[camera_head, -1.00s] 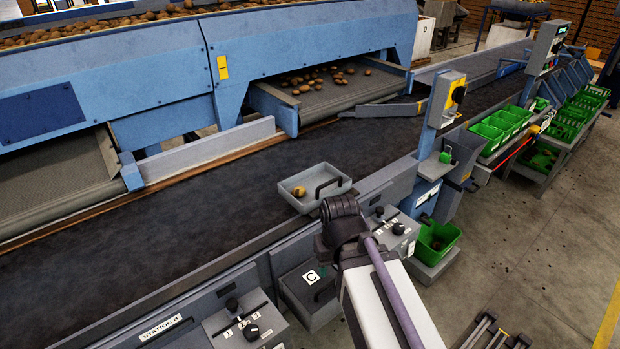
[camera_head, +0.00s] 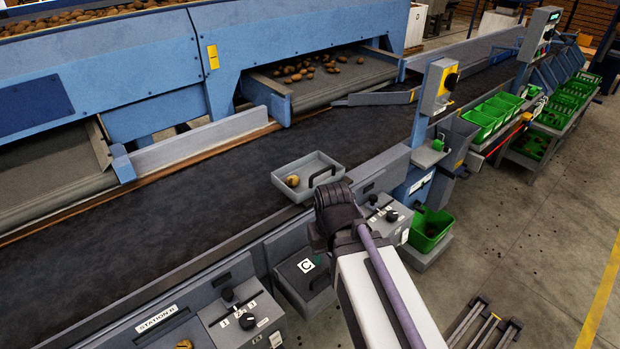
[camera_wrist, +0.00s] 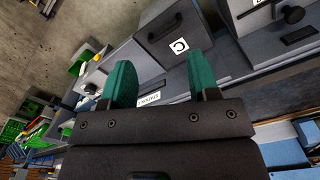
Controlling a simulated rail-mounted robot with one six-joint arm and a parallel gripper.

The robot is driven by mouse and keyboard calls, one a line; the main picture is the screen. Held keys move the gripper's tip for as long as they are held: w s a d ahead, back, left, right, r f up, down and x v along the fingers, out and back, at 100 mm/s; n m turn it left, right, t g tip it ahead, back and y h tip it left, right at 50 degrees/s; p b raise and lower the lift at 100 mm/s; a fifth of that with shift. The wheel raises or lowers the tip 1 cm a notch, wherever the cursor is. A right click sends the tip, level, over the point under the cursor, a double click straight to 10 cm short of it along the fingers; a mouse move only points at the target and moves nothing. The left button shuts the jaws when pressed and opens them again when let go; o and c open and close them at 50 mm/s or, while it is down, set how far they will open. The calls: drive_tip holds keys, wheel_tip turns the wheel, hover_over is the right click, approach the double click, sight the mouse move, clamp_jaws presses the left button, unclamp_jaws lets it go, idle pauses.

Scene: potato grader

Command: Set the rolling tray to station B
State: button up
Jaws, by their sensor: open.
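The grey tray (camera_head: 284,188) with a black handle sits near the front edge of the dark belt, in the middle of the head view. One potato (camera_head: 292,181) lies in it. The STATION B label (camera_head: 156,319) is on the front of the line at lower left, beside a panel with a numbered slider (camera_head: 240,311). My gripper (camera_wrist: 162,78) is open in the wrist view, with nothing between its teal fingers. A partly readable station label (camera_wrist: 150,99) shows beyond them. In the head view my arm hides the fingers. I cannot make out the tray in the wrist view.
A grey box marked C (camera_head: 305,266) is below the tray; it also shows in the wrist view (camera_wrist: 171,40). A knob panel (camera_head: 383,213) stands right of my arm. A green bin (camera_head: 430,232) is farther right. The belt (camera_head: 150,240) left of the tray is clear.

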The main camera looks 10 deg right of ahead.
drive_tip(key=shift+r, duration=0.15)
drive_tip(key=shift+c, duration=0.7)
drive_tip(key=shift+m, duration=0.3)
drive_tip(key=w+r+p, duration=0.1)
drive_tip(key=w+d+r+p, duration=0.1)
drive_tip(key=r+p, duration=0.1)
drive_tip(key=w+d+r+p, duration=0.1)
drive_tip(key=w, duration=0.1)
drive_tip(key=shift+r+p, duration=0.3)
drive_tip(key=shift+p, duration=0.1)
drive_tip(key=shift+c, duration=0.7)
wheel_tip(320, 180, up, 6)
drive_tip(key=m+t+y+p, duration=0.15)
drive_tip(key=m+p, duration=0.45)
drive_tip(key=m, duration=0.6)
hover_over(324, 170)
drive_tip(key=s+d, duration=0.1)
drive_tip(key=s, duration=0.1)
drive_tip(key=shift+t+h, duration=0.25)
drive_tip(key=f+b, duration=0.3)
drive_tip(key=w+f+b, duration=0.1)
drive_tip(key=f+b, duration=0.3)
drive_tip(key=w+a+f+b, duration=0.1)
drive_tip(key=f+b, duration=0.3)
drive_tip(key=shift+r, duration=0.1)
